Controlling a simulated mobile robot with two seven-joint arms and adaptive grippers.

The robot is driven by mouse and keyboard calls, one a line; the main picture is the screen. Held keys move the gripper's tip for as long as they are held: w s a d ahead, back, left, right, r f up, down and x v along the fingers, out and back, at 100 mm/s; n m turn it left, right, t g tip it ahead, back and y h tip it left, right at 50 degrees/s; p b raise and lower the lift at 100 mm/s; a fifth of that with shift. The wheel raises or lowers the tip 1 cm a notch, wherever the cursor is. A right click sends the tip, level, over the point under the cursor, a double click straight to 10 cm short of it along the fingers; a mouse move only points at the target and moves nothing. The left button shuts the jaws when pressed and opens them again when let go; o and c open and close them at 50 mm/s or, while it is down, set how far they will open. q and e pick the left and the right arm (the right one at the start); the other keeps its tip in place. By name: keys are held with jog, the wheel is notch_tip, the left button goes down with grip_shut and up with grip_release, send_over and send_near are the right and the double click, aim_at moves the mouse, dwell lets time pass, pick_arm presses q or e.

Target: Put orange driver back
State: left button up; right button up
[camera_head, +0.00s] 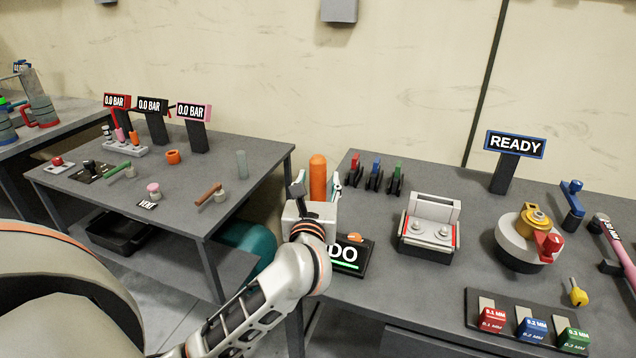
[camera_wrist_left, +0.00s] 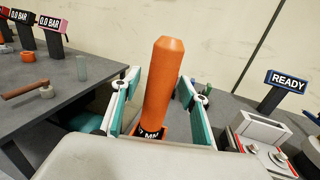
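The orange driver (camera_head: 318,176) stands upright near the left edge of the right-hand bench in the head view. In the left wrist view the orange driver (camera_wrist_left: 162,85) rises between the fingers, with a dark "MM" label at its foot, partly hidden by my gripper body. My left gripper (camera_head: 318,188) is open around the driver, one finger on each side. In the wrist view there is a clear gap on the left finger's side; the right finger is nearer, and contact there cannot be told. The driver's lower end is hidden. My right gripper is not in view.
A black box (camera_head: 343,256) with an orange knob sits beside my left wrist. Red, blue and green handles (camera_head: 376,172) stand just right of the gripper. A grey fixture (camera_head: 429,226), a round device (camera_head: 524,240) and a READY sign (camera_head: 515,145) are further right.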

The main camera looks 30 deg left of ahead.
pick_arm(q)
jog(key=shift+s+d+f, duration=0.1)
jog(key=shift+f, duration=0.1)
jog(key=v, duration=1.1)
jog(key=shift+s+d, duration=0.2)
jog(key=shift+s, duration=0.15)
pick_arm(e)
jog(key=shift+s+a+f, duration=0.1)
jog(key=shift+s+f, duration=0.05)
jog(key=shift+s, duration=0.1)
pick_arm(q)
jog(key=shift+r, duration=0.15)
